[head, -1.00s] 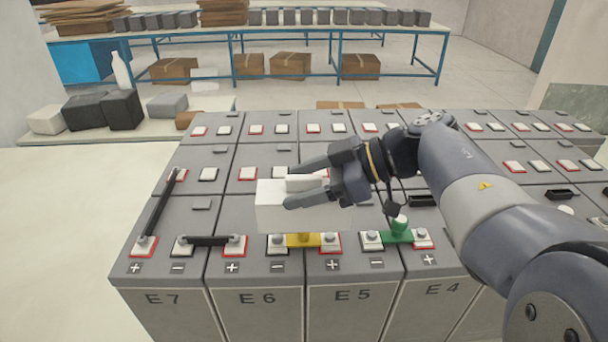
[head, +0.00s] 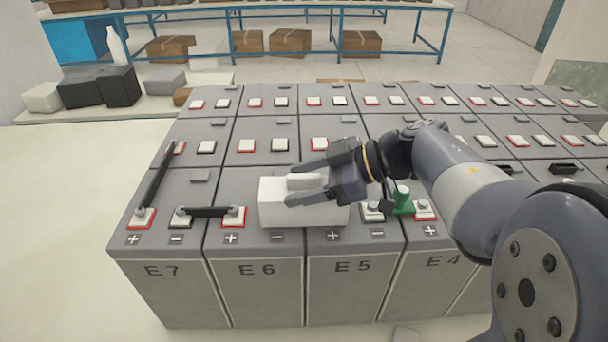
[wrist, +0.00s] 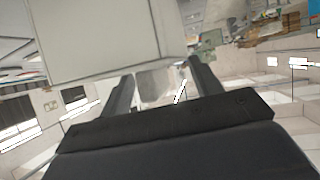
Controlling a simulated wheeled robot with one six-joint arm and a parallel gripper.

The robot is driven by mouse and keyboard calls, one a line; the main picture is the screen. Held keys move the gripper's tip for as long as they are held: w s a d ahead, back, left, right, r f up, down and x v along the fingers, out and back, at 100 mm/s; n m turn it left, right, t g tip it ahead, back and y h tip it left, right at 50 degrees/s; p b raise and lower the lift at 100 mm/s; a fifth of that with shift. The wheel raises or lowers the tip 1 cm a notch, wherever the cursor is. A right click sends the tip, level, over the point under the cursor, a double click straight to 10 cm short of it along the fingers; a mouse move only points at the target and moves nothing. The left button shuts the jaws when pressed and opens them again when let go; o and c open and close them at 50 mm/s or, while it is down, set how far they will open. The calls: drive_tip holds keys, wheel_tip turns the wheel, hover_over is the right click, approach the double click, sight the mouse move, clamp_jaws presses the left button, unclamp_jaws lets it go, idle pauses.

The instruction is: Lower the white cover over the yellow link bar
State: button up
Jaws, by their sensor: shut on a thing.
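The white cover (head: 290,209) is a box shape with a raised grip on top, at the front row over batteries E6 and E5. My gripper (head: 298,190) is shut on that grip from the right. The cover also shows large in the wrist view (wrist: 95,38), between and beyond the fingers. The yellow link bar is hidden in the head view, behind or beneath the cover. The cover looks about level, with its lower edge at the battery tops. I cannot tell whether it touches them.
A green link (head: 403,201) with an upright knob stands just right of the cover. Black link bars lie to the left, one between E7 and E6 (head: 208,211) and one running back along E7 (head: 158,183). A blue-framed table (head: 290,14) stands behind, beyond open floor.

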drive_tip(key=shift+f, duration=0.2)
drive_tip(key=o, duration=1.1)
drive_tip(key=shift+c, duration=0.2)
drive_tip(key=v, duration=1)
drive_tip(key=shift+d+r+b, duration=0.2)
drive_tip(key=shift+d+b, duration=0.15)
drive_tip(key=shift+b, duration=0.1)
drive_tip(key=shift+s+a, duration=0.1)
